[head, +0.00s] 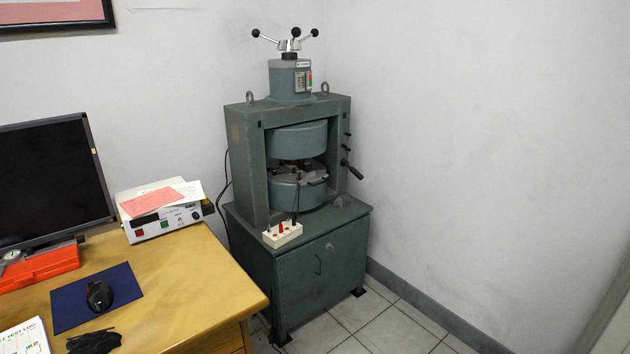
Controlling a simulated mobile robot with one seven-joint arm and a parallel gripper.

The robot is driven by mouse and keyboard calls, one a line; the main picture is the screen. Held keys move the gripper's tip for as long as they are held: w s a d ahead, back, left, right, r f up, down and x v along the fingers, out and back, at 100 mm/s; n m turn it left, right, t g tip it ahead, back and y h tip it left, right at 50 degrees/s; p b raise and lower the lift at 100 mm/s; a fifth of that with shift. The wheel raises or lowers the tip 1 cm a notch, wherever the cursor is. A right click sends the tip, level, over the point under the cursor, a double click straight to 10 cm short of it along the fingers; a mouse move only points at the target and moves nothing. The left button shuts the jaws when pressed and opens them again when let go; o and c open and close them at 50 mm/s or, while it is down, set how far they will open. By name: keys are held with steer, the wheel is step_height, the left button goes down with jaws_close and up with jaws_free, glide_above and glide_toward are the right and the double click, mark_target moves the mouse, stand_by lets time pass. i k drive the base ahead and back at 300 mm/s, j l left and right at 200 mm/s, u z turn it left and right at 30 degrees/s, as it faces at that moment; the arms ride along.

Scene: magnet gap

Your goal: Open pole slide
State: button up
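A grey-green magnet machine (246,165) stands in the corner on a matching cabinet (305,278). Inside its frame are an upper round pole block (297,139) and a lower one (298,193), with a gap between them. A pale plate with dark parts (300,172) lies in the gap; its details are too small to tell. A crank handle with a dark knob (352,170) sticks out on the right side, below small dark knobs (347,141). A three-armed handwheel (290,43) tops the machine. I cannot tell which part is the pole slide. My gripper is not in view.
A wooden desk (190,290) at the left holds a monitor (50,180), a white instrument (165,222), a blue mat (75,312) and a mouse (100,296). A white switch box (282,234) sits on the cabinet's front edge. Tiled floor (400,325) is clear at the right.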

mark_target(315, 175)
steer(key=i+l+z, duration=0.15)
steer(key=i, duration=0.15)
steer(key=i+l+z, duration=0.2)
steer(key=i+l+u, duration=0.45)
steer(key=i, duration=0.65)
steer(key=i+l+u, duration=0.45)
steer(key=i+l, duration=0.5)
